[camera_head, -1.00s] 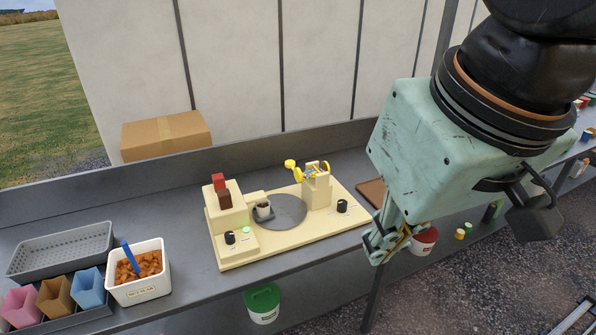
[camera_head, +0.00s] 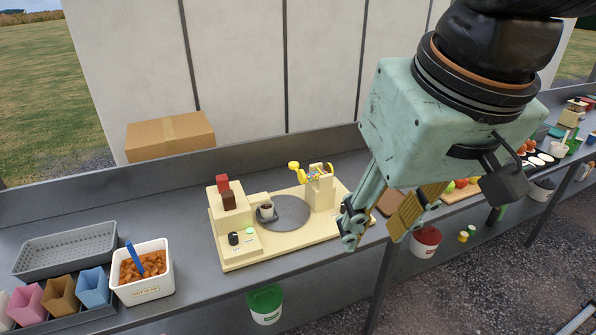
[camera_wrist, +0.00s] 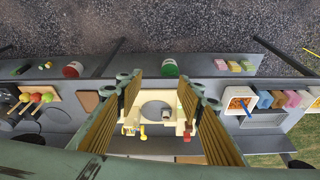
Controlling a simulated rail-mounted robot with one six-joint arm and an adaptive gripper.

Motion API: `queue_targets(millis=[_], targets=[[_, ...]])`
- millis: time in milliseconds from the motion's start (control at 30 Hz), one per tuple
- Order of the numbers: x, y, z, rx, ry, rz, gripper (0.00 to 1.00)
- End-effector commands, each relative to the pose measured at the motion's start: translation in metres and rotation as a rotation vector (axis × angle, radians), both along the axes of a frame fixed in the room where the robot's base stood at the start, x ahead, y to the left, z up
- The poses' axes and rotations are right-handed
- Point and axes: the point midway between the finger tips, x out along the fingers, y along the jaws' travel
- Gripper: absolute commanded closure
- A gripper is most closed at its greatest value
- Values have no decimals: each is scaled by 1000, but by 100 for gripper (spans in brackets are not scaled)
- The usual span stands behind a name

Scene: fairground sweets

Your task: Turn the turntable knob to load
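The cream machine (camera_head: 295,237) stands on the grey counter, with a round grey turntable (camera_head: 286,213) set in its middle. A small dark cup (camera_head: 267,208) sits at the turntable's left edge. One black knob (camera_head: 233,239) shows at the front left, beside a green button (camera_head: 250,231). The black knob at the machine's right end is hidden behind my gripper. Labels are too small to read. My gripper (camera_head: 374,237) is open and empty, in front of the machine's right end. In the wrist view the turntable (camera_wrist: 157,110) lies between the widely spread fingers.
A white tub (camera_head: 142,284) of brown pieces, a grey tray (camera_head: 65,252) and coloured holders stand on the left. A cardboard box (camera_head: 170,137) is behind. A red bucket (camera_head: 425,242) and a green-lidded bucket (camera_head: 265,304) are below the counter's front.

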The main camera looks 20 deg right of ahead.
Motion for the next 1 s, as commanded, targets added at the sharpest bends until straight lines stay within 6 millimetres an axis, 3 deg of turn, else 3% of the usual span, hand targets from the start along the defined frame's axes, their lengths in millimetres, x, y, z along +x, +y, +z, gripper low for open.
queue_targets(millis=[500,1000], targets=[[81,-15,17,40,47,-163,65],[161,-37,15,75,89,-324,65]])
